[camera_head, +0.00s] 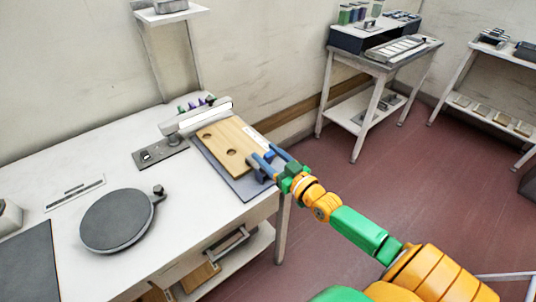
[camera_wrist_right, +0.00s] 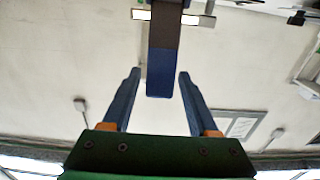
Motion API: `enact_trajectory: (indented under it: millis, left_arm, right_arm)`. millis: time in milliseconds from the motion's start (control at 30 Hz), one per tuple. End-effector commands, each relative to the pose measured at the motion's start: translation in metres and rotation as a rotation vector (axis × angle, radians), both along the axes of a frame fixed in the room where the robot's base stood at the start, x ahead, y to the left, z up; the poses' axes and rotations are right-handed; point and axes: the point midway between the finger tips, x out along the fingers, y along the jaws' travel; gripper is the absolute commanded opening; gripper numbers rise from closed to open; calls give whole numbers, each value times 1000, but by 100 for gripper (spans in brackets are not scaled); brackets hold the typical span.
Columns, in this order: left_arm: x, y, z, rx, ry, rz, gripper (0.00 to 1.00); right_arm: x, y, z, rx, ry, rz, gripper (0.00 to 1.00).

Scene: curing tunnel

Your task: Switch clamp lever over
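The clamp lever appears to be the flat bar (camera_wrist_right: 162,72) in the right wrist view, dark grey above with a blue end. It reaches down between the two blue fingers of my right gripper (camera_wrist_right: 155,77), with a clear gap on each side. In the head view my right gripper (camera_head: 271,158) is at the right end of a wooden board (camera_head: 224,138) with round holes. The fingers are open there. The lever cannot be told apart from the fingers in that view. My left gripper is not in view.
The board lies on a blue-grey plate (camera_head: 243,187) at the table's right edge. A white bar-shaped housing (camera_head: 196,118) stands over its far end. A dark round turntable (camera_head: 116,220) is at left. A side table (camera_head: 375,62) stands behind.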

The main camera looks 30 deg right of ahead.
Motion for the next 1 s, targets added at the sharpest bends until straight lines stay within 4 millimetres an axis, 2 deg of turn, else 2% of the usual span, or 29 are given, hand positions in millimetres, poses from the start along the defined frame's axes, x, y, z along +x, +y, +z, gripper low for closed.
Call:
enact_trajectory:
  millis: [33, 200, 1000]
  left_arm:
    - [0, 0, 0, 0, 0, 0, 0]
    - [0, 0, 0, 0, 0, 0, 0]
    - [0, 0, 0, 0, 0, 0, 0]
  right_arm:
    - [0, 0, 0, 0, 0, 0, 43]
    - [0, 0, 0, 0, 0, 0, 0]
    - [0, 0, 0, 0, 0, 0, 0]
